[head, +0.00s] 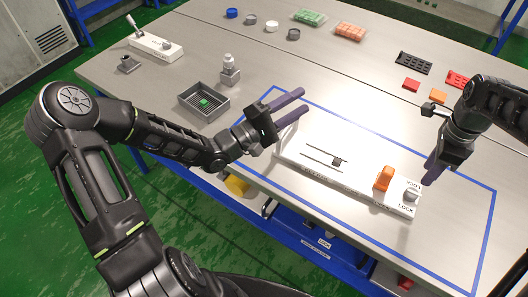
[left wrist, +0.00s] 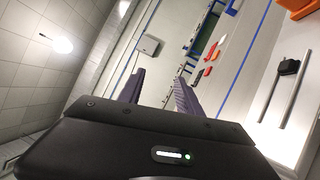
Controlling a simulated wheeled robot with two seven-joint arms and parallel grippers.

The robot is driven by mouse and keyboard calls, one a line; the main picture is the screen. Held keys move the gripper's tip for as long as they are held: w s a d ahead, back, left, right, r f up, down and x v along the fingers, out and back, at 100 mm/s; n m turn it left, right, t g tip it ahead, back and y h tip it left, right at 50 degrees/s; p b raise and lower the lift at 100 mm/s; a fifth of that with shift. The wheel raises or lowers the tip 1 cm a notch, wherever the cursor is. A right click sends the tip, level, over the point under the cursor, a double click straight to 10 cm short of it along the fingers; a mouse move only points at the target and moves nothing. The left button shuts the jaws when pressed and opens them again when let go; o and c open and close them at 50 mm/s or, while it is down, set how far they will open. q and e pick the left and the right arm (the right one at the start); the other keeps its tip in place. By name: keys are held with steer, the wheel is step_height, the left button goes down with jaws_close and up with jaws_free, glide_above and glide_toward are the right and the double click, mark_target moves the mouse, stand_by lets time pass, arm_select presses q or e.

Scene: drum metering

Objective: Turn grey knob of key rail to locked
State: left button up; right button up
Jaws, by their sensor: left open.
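The white key rail (head: 345,181) lies inside the blue taped rectangle in the head view. A dark slider (head: 338,161) sits on its slot. An upright orange piece (head: 384,178) stands near its right end, and the grey knob (head: 411,194) is at that end beside LOCK lettering. My left gripper (head: 305,100) is open and empty above the table, behind the rail's left end and far from the knob. It also shows in the left wrist view (left wrist: 157,88), with the rail (left wrist: 268,133) to the right. My right gripper (head: 431,172) hangs behind the knob, apart from it; its finger gap is hidden.
A grey tray (head: 181,101) with a green piece and a white-topped fitting (head: 230,70) stand left. A white lever box (head: 155,46) is farther back. Caps, green bags (head: 309,17), orange bags (head: 349,31) and black racks (head: 414,63) line the back. The table inside the tape is mostly clear.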

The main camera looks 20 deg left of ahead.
mark_target(277, 149)
arm_select(q)
steer(key=s+a+f+n+y, duration=0.1)
steer(key=s+f+n+y, duration=0.2)
steer(key=f+n, duration=0.2)
steer(key=s+a+f+n+t+y, duration=0.1)
steer(key=s+a+f+n+y, duration=0.1)
steer(key=f+n, duration=0.4)
steer(key=s+a+f+n+y, duration=0.1)
steer(key=s+f+n+y, duration=0.3)
steer(key=n, duration=0.6)
steer(key=shift+s+a+f+n+t+y, duration=0.15)
steer(key=shift+s+f+n+y, duration=0.05)
steer(key=shift+s+f, duration=0.2)
steer(key=shift+s+a+f+n+t+y, duration=0.1)
steer(key=shift+s+f+n+t+y, duration=0.1)
steer(key=shift+s+f, duration=0.15)
steer(key=shift+w+d, duration=0.2)
steer(key=shift+w, duration=1.1)
steer(key=shift+w+d, duration=0.2)
steer(key=shift+w, duration=1.15)
steer(key=shift+w+d, duration=0.2)
steer(key=shift+w, duration=1.1)
steer(key=shift+c, duration=0.5)
jaws_close()
